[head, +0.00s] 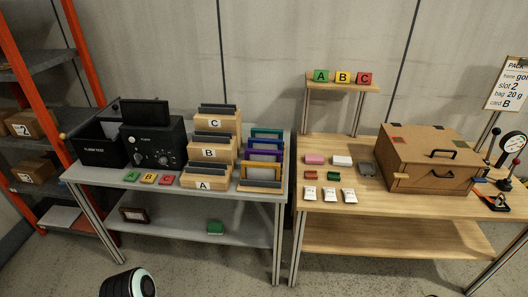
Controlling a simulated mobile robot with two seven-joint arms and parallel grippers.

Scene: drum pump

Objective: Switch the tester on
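The tester appears to be the black box with dials and knobs (152,143) on the grey table at the left. A dark screen or raised lid (145,112) stands at its top. A black open-topped box (98,150) with a white label adjoins its left side. A pale ball knob (62,136) shows at that box's left edge. The small switch positions are too small to read.
Lettered tiles (148,178) lie before the tester. Stepped wooden holders (209,152) and coloured frames (264,158) stand to its right. A wooden table (375,215) carries a brown case (425,160) and small packets. An orange-framed shelf (40,100) stands left. Floor shows in front.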

